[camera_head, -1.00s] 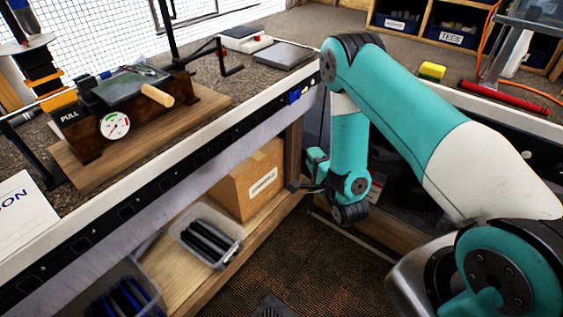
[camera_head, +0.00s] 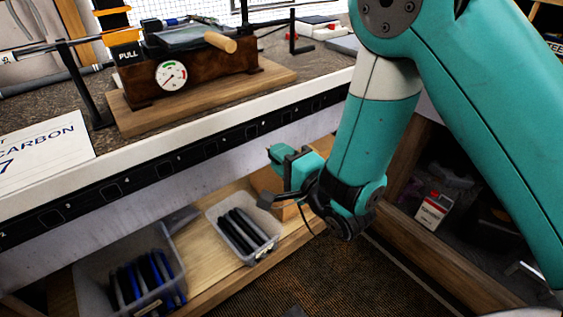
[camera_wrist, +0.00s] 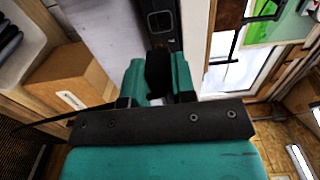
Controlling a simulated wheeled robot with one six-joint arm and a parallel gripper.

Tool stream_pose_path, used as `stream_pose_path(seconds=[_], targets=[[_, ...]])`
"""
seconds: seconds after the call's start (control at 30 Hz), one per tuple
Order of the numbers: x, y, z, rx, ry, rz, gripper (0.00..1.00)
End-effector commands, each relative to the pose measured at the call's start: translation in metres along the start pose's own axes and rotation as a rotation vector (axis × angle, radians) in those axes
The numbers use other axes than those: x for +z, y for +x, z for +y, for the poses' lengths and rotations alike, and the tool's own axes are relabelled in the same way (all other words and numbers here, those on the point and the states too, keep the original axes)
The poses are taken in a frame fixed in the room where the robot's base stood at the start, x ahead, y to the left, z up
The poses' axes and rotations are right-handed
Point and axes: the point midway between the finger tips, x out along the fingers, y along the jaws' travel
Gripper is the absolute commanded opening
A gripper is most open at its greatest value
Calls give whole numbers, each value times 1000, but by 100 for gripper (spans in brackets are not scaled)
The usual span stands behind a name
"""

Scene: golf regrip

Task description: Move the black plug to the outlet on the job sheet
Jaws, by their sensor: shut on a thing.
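My gripper (camera_wrist: 157,78) is shut on the black plug (camera_wrist: 158,66), which shows dark between the two teal fingers in the wrist view. A thin black cord (camera_wrist: 62,117) runs off to the left there. The black outlet strip (camera_head: 165,168) runs along the bench's front edge with several square outlets. One outlet (camera_wrist: 160,21) lies just beyond the plug in the wrist view, with a visible gap. In the head view my gripper (camera_head: 282,166) is below and in front of the strip; the plug cannot be made out there. The job sheet (camera_head: 42,150) is partly visible, reading "CARBON" and "7".
A wooden board (camera_head: 205,105) with a gauge (camera_head: 171,76) and clamp stands on the bench. Below, a shelf holds a bin of black grips (camera_head: 243,229), a bin of blue and dark grips (camera_head: 143,280) and a cardboard box (camera_wrist: 70,78). Open floor lies in front.

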Motion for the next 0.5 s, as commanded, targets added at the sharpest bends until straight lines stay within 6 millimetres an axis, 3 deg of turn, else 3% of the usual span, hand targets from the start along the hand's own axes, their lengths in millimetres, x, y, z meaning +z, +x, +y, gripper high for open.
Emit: stream_pose_path(seconds=[0.27,0.5], targets=[[-1,-3,1,0,1,3,0],[-1,17,-1,-1,0,2,0]])
